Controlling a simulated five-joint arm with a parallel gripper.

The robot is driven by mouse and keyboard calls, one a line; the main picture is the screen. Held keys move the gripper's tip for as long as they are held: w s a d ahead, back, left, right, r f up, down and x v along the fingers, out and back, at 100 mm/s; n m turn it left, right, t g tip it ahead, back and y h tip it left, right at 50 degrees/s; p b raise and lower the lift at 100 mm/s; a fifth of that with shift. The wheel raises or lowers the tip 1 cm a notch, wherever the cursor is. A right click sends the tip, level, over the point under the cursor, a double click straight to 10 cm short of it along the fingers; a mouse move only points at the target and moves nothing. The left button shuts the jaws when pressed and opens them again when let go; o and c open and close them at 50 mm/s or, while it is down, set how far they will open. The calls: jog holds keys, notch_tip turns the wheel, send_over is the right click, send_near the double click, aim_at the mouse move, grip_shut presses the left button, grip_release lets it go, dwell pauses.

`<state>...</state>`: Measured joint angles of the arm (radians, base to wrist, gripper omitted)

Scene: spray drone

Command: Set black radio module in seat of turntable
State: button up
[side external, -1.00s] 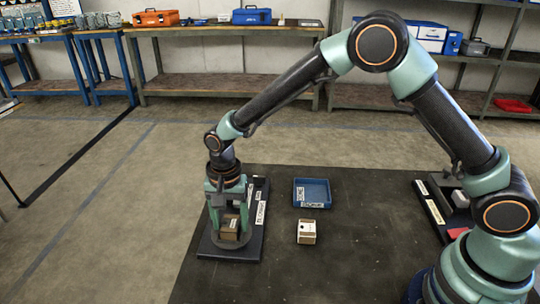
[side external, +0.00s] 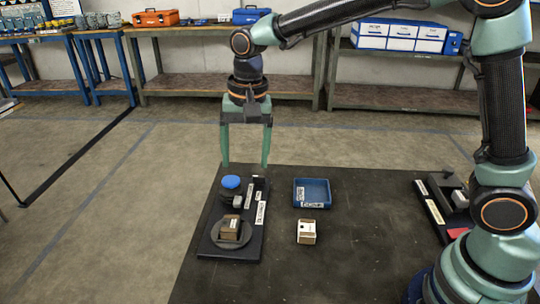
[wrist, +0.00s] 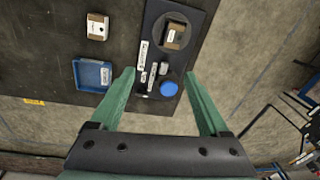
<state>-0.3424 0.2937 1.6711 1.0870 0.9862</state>
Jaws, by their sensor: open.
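The turntable is a grey disc (side external: 245,239) on a dark base plate (side external: 232,254); its disc also shows in the wrist view (wrist: 155,30). A small brown box-like piece with a dark part (side external: 231,226) rests on the disc, and shows in the wrist view (wrist: 173,36). I cannot clearly tell the black radio module from its seat there. My gripper (side external: 246,166) is open and empty, raised above the far end of the base plate.
A blue round cap (side external: 231,182) stands at the base plate's far end, beside small labelled blocks. A blue tray (side external: 312,193) and a beige box (side external: 306,232) lie to the right on the dark table. Another labelled fixture (side external: 436,205) is farther right. The table's front middle is clear.

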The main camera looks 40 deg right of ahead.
jog(key=s+d+r+n+t, duration=0.2)
jog(key=s+d+n, duration=0.1)
jog(key=s+d, duration=0.3)
jog(key=s+d+r+n+t, duration=0.2)
jog(key=s+d+r+n, duration=0.1)
jog(key=s+d, duration=0.4)
jog(key=shift+s+d+r+n+t, duration=0.2)
jog(key=shift+d+n+t, duration=0.1)
jog(key=shift+d+n, duration=0.55)
